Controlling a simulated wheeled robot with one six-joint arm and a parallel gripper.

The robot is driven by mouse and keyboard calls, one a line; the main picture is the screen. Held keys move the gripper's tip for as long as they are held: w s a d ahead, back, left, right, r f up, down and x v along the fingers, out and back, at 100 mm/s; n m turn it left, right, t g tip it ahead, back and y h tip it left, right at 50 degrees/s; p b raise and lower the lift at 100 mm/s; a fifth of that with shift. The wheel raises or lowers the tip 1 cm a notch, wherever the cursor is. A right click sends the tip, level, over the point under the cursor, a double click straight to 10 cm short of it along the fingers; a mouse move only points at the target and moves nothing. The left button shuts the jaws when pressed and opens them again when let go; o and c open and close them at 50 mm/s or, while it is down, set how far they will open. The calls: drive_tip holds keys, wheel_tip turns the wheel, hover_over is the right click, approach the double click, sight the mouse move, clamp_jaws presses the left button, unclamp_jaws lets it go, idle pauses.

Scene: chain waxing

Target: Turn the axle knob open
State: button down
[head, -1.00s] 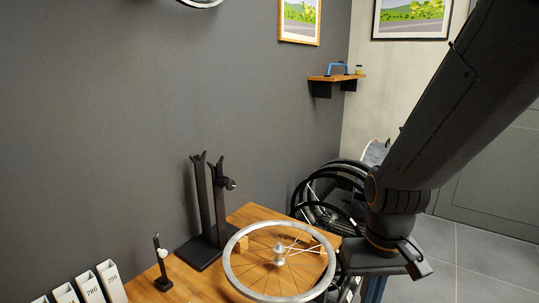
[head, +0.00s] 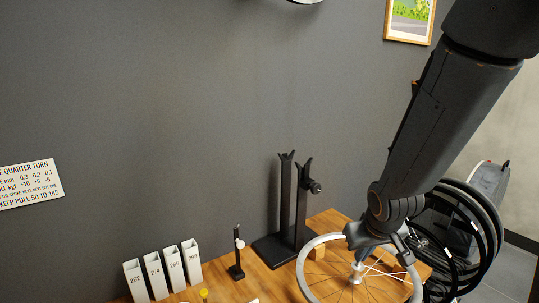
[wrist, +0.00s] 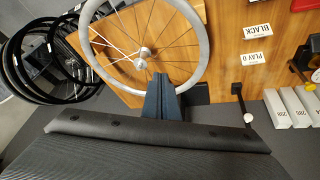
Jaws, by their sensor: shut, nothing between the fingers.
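The black truing stand (head: 285,205) stands upright on the bench with two forked posts and no wheel between them. A round knob (head: 316,187), apparently the axle knob, sticks out to the right of its right post. My gripper (head: 363,252) is over the far side of the silver spoked wheel, right of and below the knob. In the wrist view my gripper (wrist: 162,82) shows as two dark fingers shut together, empty, with the wheel hub (wrist: 143,52) just beyond the tips. The knob cannot be made out in the wrist view.
The silver wheel (head: 303,268) lies flat over wooden blocks on the bench (head: 262,283). A small black post gauge (head: 237,255) stands left of the stand, near several numbered white boxes (head: 192,262). Black tyres (head: 490,225) hang at the right. The dark wall is behind.

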drive_tip(key=w+f+n+t+y, duration=0.15)
drive_tip(key=w+t, duration=0.25)
drive_tip(key=w, duration=0.7)
drive_tip(key=n+t+y+b, duration=0.35)
drive_tip(key=t+y, duration=0.25)
drive_tip(key=y, duration=0.3)
approach(314, 188)
drive_tip(key=w+a+f, duration=0.4)
drive_tip(key=w, duration=0.2)
drive_tip(key=shift+w, duration=0.2)
drive_tip(key=shift+w+d, duration=0.1)
drive_tip(key=shift+w+d, duration=0.25)
drive_tip(key=shift+d, duration=0.1)
drive_tip(key=shift+w+d+p, duration=0.2)
drive_tip(key=shift+d+p, duration=0.1)
drive_tip(key=shift+w+d+r, duration=0.1)
drive_tip(key=shift+w+d, duration=0.25)
drive_tip(key=shift+d, duration=0.15)
